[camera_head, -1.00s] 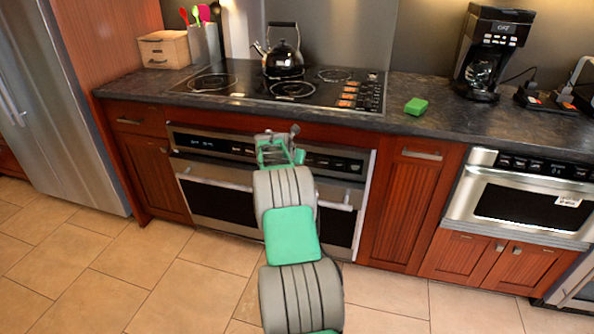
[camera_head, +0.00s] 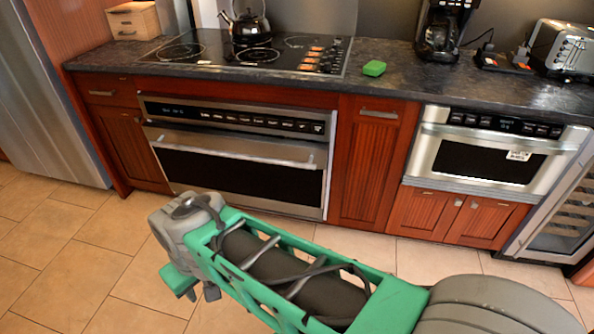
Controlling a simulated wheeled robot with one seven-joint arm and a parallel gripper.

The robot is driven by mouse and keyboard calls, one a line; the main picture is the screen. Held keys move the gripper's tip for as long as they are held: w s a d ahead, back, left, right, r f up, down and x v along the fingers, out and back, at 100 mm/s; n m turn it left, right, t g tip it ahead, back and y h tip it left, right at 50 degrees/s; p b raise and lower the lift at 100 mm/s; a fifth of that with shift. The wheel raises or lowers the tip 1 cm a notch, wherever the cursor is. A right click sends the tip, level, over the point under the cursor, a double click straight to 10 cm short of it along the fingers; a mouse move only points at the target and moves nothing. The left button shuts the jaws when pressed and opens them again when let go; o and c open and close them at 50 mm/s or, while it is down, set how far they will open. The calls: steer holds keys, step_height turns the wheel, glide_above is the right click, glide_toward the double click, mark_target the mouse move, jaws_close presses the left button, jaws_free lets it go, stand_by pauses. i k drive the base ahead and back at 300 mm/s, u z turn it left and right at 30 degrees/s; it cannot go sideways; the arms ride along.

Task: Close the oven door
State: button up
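The oven door (camera_head: 240,178) is a dark glass panel in a steel frame, with a long horizontal handle (camera_head: 235,148), below the oven's control panel (camera_head: 235,117). It stands upright and looks flush with the oven front; a very small gap cannot be ruled out. My gripper (camera_head: 193,292) is at the left end of my green and grey arm, low over the floor in front of the oven and apart from the door. Its fingers are partly hidden and point downward, so their opening cannot be judged.
A black cooktop (camera_head: 215,55) with a kettle (camera_head: 246,27) is above the oven. A green block (camera_head: 374,68) lies on the dark counter. A steel microwave drawer (camera_head: 490,158) is shut at the right. Tiled floor (camera_head: 75,270) is free at the left.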

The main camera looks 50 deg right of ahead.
mark_target(299, 188)
steer(key=u, duration=0.45)
steer(key=i, duration=0.95)
steer(key=z, duration=0.45)
